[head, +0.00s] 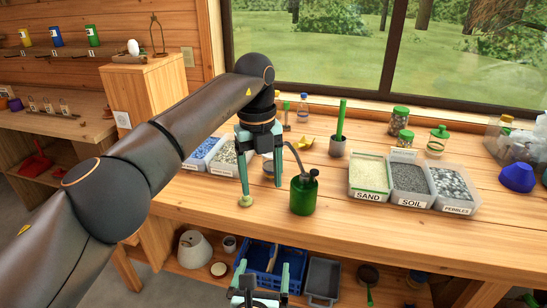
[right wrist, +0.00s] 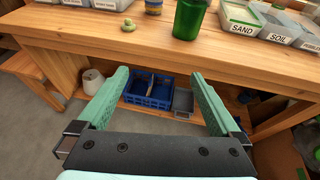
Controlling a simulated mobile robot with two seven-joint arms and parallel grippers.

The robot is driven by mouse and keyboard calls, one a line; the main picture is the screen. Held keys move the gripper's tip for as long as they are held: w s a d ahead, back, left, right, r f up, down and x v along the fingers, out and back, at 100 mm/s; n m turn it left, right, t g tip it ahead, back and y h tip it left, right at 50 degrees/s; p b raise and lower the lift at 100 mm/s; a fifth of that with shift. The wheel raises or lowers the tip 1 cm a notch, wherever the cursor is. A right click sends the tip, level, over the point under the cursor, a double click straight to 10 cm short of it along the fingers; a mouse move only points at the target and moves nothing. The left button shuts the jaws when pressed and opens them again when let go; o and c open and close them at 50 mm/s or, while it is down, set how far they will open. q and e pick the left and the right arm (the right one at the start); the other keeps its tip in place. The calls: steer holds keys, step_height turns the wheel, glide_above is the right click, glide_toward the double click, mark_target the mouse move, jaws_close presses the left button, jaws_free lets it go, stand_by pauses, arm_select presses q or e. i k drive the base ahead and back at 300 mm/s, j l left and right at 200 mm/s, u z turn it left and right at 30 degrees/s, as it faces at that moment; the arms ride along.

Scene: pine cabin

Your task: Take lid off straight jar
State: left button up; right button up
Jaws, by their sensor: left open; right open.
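A pale green knobbed lid (head: 246,202) lies on the bench near its front edge. It also shows in the right wrist view (right wrist: 127,27), at the top. A small glass jar (head: 268,169) stands just behind it, partly hidden by my left gripper; its lower part shows in the right wrist view (right wrist: 153,7). My left gripper (head: 262,190) is open above the bench, one fingertip at the lid and the other in front of the jar. I cannot tell whether that fingertip touches the lid. My right gripper (head: 262,272) is open and empty in front of the bench; its fingers also show in its wrist view (right wrist: 160,76).
A green bottle (head: 303,195) with a spout stands close right of my left gripper. Trays of sand (head: 368,195), soil and pebbles sit further right. Green-lidded jars (head: 437,141) stand behind them. A blue crate (head: 262,262) is on the lower shelf. Bare bench lies at the front.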

mark_target(268, 163)
steer(key=i+l, duration=0.1)
steer(key=i, duration=0.5)
steer(key=i+l, duration=0.1)
steer(key=i, duration=0.45)
